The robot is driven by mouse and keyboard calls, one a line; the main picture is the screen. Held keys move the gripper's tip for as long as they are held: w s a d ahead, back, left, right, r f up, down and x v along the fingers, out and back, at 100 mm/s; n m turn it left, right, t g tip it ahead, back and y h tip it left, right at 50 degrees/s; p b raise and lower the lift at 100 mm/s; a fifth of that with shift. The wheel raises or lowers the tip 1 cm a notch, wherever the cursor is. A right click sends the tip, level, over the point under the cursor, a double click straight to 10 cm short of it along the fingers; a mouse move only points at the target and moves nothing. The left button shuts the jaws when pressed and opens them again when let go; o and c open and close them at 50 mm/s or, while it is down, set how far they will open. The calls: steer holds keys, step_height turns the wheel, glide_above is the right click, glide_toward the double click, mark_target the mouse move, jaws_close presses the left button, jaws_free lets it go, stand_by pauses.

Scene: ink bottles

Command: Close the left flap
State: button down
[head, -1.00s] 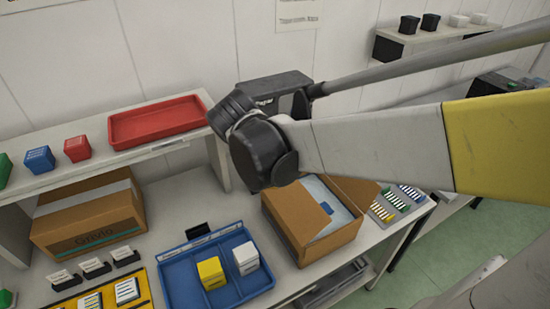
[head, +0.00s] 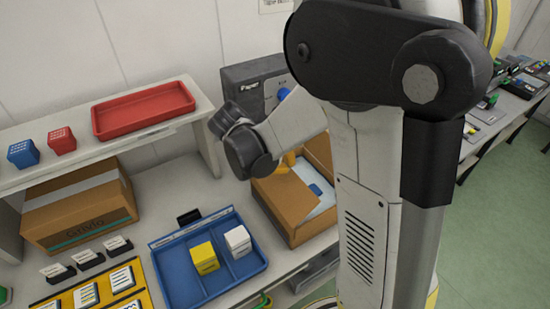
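An open cardboard box (head: 272,207) stands on the bench in the middle of the head view, right of the blue tray. A pale sheet-like item with a small blue patch (head: 315,189) shows inside it. A brown panel runs along the box's left side; I cannot tell whether it is the left flap hanging down or the wall. My arm covers the box's right side and part of its back. My arm's dark joint is above and left of the box's back edge.
A blue tray (head: 171,277) holds a yellow block (head: 205,258) and a white block (head: 237,240). A taped cardboard box (head: 78,212) sits under the shelf bearing a red tray (head: 143,109). Yellow card racks (head: 67,300) stand front left.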

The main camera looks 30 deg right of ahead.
mark_target(292, 171)
steer(key=shift+x, duration=1.45)
steer(key=shift+d, duration=0.15)
steer(key=shift+d+f+y, duration=0.15)
steer(key=shift+f+y, duration=0.1)
steer(key=shift+y, duration=0.15)
step_height(292, 171, down, 6)
steer(key=d+y+b, duration=0.2)
steer(key=y+b, duration=0.1)
steer(key=y, duration=0.2)
steer(key=shift+d+r+b, duration=0.15)
steer(key=shift+d+b, duration=0.15)
steer(key=shift+d, duration=0.05)
steer(key=shift+w, duration=0.1)
